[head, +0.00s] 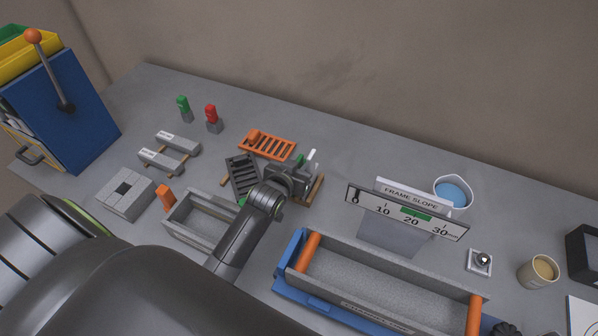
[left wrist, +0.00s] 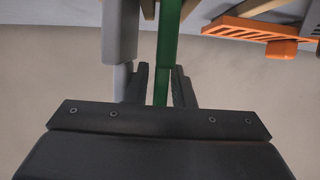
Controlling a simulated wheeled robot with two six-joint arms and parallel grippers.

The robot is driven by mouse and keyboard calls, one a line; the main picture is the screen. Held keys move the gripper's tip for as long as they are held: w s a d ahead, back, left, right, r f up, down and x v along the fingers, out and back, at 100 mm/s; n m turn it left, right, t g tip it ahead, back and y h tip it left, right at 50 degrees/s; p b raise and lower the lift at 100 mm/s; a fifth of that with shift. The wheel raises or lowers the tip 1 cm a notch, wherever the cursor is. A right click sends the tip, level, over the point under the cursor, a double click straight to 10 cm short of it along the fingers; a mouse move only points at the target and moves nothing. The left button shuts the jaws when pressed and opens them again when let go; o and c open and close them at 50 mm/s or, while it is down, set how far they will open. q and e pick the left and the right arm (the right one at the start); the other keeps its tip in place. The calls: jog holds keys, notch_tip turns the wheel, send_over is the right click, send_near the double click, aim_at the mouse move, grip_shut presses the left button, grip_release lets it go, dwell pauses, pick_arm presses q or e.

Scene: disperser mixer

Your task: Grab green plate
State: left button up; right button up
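The green plate (left wrist: 166,50) stands on edge between the two fingers of my left gripper (left wrist: 161,88) in the left wrist view. A narrow gap shows between the plate and each finger, so the gripper looks open around it. In the head view my left gripper (head: 300,182) is at the wooden rack (head: 315,190), and only a bit of the green plate (head: 301,159) shows behind it. A pale upright piece (head: 312,156) stands beside the plate. My right gripper is not in view.
An orange slotted grate (head: 268,146) and a dark slotted grate (head: 242,176) lie left of the rack. A grey open box (head: 180,236) is nearer. A frame slope sign (head: 408,212) and a blue tray (head: 287,264) stand to the right. A blue machine (head: 62,110) is at far left.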

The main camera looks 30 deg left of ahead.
pick_arm(q)
jog(key=shift+x, duration=0.8)
grip_shut()
jog(key=shift+r, duration=0.1)
